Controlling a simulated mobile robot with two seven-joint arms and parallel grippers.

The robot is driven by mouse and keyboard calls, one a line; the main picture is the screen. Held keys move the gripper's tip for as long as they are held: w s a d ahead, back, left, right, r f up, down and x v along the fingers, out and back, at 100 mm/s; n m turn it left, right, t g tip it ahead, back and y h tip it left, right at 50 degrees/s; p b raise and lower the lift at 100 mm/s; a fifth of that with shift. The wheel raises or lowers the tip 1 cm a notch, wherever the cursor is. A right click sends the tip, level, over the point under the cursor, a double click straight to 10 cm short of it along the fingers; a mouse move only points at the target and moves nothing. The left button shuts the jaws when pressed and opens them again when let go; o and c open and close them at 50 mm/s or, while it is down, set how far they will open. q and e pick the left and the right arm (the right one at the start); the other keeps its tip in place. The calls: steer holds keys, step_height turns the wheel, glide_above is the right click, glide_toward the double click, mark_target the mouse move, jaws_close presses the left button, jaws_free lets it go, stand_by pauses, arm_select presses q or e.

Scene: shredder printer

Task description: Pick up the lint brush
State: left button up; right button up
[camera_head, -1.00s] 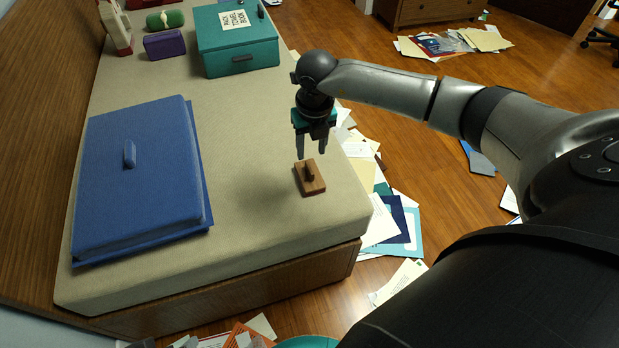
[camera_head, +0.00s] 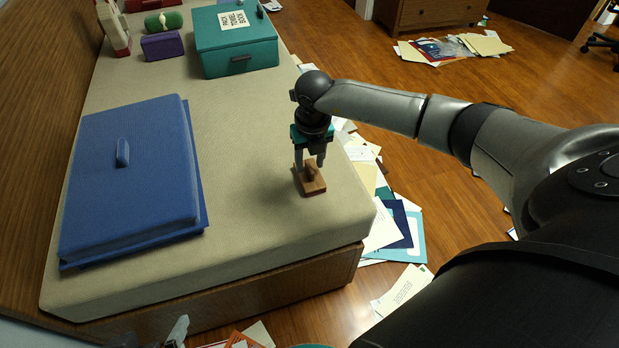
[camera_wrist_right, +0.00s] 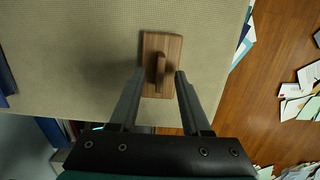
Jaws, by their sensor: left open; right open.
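The lint brush, a small brown wooden block with an upright handle (camera_head: 312,184), lies on the beige cushioned bench top near its front right corner. It also shows in the right wrist view (camera_wrist_right: 160,50). My right gripper (camera_head: 311,163) points down just above the brush. In the right wrist view its two fingers (camera_wrist_right: 157,74) are open, one to each side of the handle's near end. I cannot tell whether they touch the block. My left gripper (camera_head: 178,330) shows only as a fingertip at the bottom edge of the head view.
A large blue box with a handle (camera_head: 130,180) lies left on the bench (camera_head: 235,200). A teal box (camera_head: 236,45), a purple box (camera_head: 162,46) and a green roll (camera_head: 164,20) stand at the back. Papers (camera_head: 400,225) litter the floor on the right.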

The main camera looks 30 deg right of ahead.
steer(key=shift+f, duration=0.35)
steer(key=shift+c, duration=0.3)
jaws_close()
stand_by(1.0)
